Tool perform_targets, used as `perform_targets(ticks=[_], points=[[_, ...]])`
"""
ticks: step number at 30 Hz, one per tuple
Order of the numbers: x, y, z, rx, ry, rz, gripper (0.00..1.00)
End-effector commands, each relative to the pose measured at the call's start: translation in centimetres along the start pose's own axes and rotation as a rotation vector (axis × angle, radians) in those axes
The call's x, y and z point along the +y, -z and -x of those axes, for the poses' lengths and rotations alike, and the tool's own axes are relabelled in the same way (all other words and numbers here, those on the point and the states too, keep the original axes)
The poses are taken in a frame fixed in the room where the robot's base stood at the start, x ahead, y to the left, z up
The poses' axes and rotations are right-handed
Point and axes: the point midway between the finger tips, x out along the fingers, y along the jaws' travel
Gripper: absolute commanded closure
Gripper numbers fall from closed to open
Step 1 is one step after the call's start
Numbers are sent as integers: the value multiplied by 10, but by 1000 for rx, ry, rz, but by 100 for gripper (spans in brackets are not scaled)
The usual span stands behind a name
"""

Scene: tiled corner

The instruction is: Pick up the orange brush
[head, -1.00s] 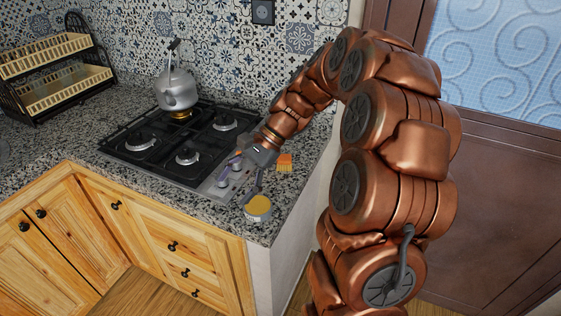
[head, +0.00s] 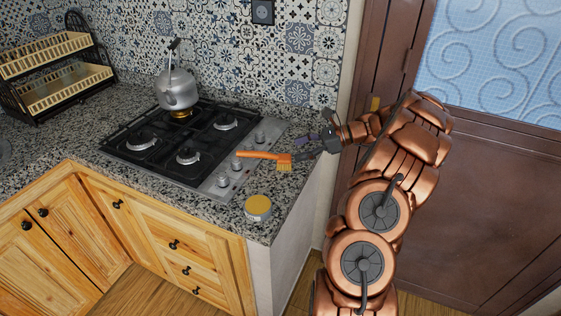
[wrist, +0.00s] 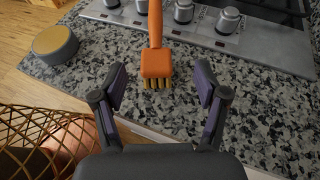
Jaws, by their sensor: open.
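The orange brush (head: 264,156) lies on the granite counter beside the stove's knobs, its handle pointing left toward the stove and its bristled head at the right. In the wrist view the brush (wrist: 156,62) points away from me, with its head and tan bristles nearest. My gripper (head: 303,155) is at the right of the brush head. In the wrist view my gripper (wrist: 161,90) is open and empty, with one finger on each side of the brush head and a gap to both. The handle's far end is cut off in the wrist view.
A round tin with a yellow lid (head: 258,207) stands near the counter's front edge. The stove (head: 185,146) with knobs and a kettle (head: 177,90) is to the left. A dish rack (head: 60,80) stands at the far left. A woven basket-like mesh (wrist: 38,142) shows in the wrist view.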

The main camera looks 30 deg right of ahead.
Motion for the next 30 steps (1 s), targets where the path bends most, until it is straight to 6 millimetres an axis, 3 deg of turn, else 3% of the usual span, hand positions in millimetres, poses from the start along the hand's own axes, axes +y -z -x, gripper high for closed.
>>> perform_targets(ticks=[18, 27, 30], points=[[6, 6, -67, 0, -5, -1, 27], [5, 7, -72, 2, -2, 2, 27], [5, 7, -72, 2, -2, 2, 35]])
